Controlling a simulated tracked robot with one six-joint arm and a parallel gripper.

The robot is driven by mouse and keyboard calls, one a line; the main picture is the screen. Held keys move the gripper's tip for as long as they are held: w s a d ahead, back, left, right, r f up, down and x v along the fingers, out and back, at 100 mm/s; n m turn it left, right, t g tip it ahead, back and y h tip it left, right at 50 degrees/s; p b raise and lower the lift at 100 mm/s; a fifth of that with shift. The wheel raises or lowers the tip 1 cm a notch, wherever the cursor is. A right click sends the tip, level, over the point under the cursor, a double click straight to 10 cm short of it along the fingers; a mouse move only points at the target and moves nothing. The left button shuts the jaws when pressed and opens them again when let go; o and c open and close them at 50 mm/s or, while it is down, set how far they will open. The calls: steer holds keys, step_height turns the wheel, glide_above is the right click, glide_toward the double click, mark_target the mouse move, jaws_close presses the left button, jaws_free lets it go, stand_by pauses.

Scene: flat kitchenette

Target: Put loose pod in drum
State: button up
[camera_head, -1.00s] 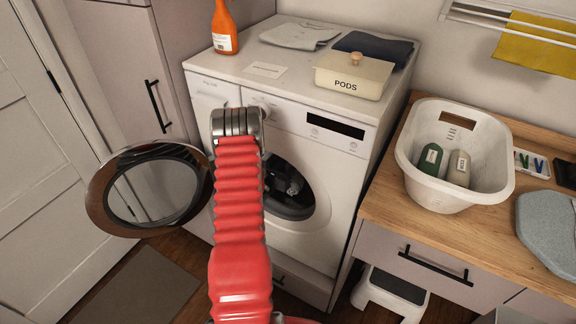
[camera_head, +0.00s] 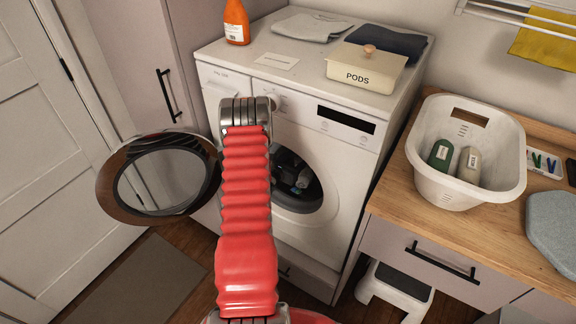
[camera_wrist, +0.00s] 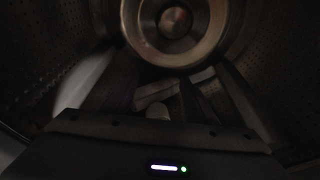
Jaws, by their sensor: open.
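The washing machine (camera_head: 330,205) stands with its round door (camera_head: 108,190) swung open to the left. Its drum (camera_wrist: 60,50) is dark inside, with a perforated wall and a round metal hub (camera_wrist: 172,20) at the back. My gripper (camera_wrist: 165,82) is inside the drum opening, its fingers apart, pointing at the back. Part of it shows in the opening in the head view (camera_head: 300,178). A small pale shape (camera_wrist: 157,111) shows low between the fingers; it is too dark to tell whether this is the loose pod. No loose pod is clearly seen elsewhere.
A lidded PODS box (camera_head: 365,75), folded cloths (camera_head: 312,26) and an orange bottle (camera_head: 236,22) are on top of the machine. A white basket (camera_head: 462,190) with two bottles stands on the wooden counter (camera_head: 400,195). A step stool (camera_head: 395,290) is below.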

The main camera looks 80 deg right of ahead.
steer(key=v, duration=1.3)
stand_by(0.4)
